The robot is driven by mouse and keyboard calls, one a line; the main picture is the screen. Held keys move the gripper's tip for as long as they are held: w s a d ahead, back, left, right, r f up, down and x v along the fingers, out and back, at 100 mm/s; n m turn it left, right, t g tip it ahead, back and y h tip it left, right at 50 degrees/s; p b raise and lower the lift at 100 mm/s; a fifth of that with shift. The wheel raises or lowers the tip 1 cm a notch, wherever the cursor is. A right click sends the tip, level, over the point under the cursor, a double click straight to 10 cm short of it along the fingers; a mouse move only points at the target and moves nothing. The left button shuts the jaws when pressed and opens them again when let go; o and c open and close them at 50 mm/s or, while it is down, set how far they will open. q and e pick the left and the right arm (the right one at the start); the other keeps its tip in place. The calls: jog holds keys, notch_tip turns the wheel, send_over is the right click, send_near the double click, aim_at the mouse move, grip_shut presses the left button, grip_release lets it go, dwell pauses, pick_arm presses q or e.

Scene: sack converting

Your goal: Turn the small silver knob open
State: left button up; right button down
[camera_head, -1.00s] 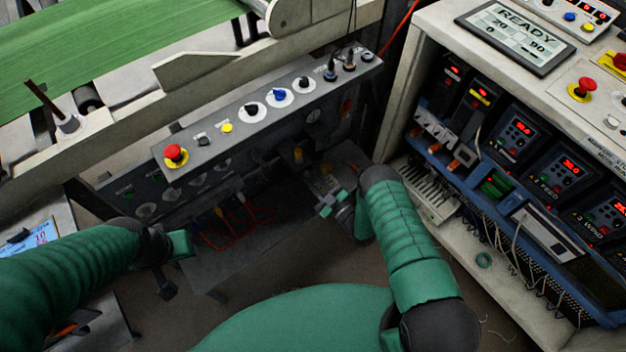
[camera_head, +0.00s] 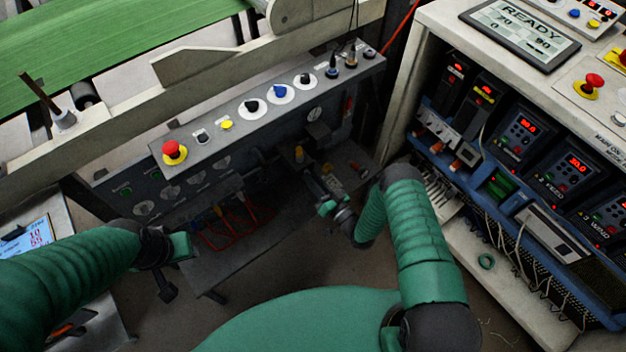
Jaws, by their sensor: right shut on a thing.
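My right gripper (camera_head: 312,178) reaches up to the fittings under the grey control panel (camera_head: 206,156). It is shut on a small part there, which fits the small silver knob. The fingers and the dim light hide the knob itself, so I cannot tell how far it is turned. A brass-coloured fitting (camera_head: 299,154) stands just above the fingers. My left gripper (camera_head: 172,272) hangs at the lower left, away from the fittings. Its fingers are dark and I cannot tell whether they are open.
The panel's top carries a red emergency button (camera_head: 173,150), a yellow button (camera_head: 226,125) and several dials. A cabinet with lit drive modules (camera_head: 520,139) stands close on the right.

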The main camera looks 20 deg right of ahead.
jog(key=shift+s+f+m+g+h+b, duration=0.2)
jog(key=shift+m+b, duration=3.1)
jog(key=shift+m, duration=5.1)
jog(key=shift+w+r+m+g+h+b, duration=0.15)
jog(key=shift+m+g+b, duration=0.25)
jog(key=shift+m+b, duration=5.45)
jog(key=m+p, duration=0.5)
jog(key=shift+m, duration=0.25)
jog(key=c, duration=1.4)
grip_release()
jog(key=shift+o, duration=0.2)
